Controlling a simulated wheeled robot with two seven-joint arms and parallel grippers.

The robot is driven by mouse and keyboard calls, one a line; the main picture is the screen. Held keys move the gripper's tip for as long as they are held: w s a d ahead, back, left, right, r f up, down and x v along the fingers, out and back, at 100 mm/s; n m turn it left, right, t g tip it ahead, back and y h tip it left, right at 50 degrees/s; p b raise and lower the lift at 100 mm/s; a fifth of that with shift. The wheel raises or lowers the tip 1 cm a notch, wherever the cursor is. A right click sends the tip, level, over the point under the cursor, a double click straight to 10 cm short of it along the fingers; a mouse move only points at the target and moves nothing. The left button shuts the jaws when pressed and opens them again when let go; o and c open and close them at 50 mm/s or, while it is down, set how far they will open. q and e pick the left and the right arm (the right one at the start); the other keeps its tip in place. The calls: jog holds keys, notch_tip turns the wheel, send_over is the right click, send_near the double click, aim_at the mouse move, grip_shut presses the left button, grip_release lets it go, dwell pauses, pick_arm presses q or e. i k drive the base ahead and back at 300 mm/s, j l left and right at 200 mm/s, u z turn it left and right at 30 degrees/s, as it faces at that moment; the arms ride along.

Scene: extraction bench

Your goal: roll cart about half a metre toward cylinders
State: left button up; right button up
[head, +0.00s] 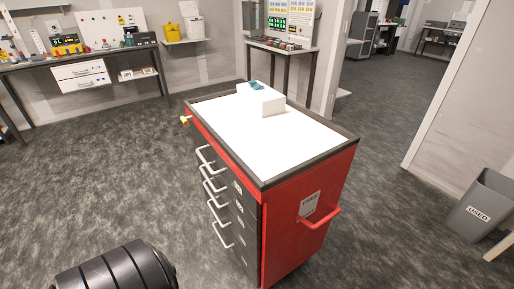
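The cart (313,203) is a red tool trolley in the middle of the head view, with a white top, dark edging and dark drawers with several pale handles on its left side. A red push handle (320,218) sticks out of its near right end. A small yellow part (185,119) shows at its far left corner. A white box (262,100) with a small blue item (257,86) on it stands on the top. I cannot make out any cylinders. Neither gripper is in view, and no hand touches the visible parts of the cart.
A workbench (80,62) stands along the back left wall and a tall table (284,47) behind the cart. A grey bin (481,205) and a wall end (458,95) are at the right. A black ribbed rounded object (117,272) is at bottom left. Grey floor is open left of the cart.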

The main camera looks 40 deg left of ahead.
aim_at(293, 160)
jog(key=i+j+z, duration=0.1)
jog(key=j+z, duration=0.3)
jog(key=j, duration=0.8)
jog(key=k+j+z, duration=0.1)
jog(key=j+z, duration=0.35)
jog(key=j, duration=1.4)
jog(key=k+j, duration=0.15)
jog(key=j, duration=1.1)
jog(key=k+j+z, duration=0.1)
jog(key=j, duration=0.55)
jog(key=k+j, duration=0.1)
jog(key=j, duration=0.55)
jog(key=k+j, duration=0.4)
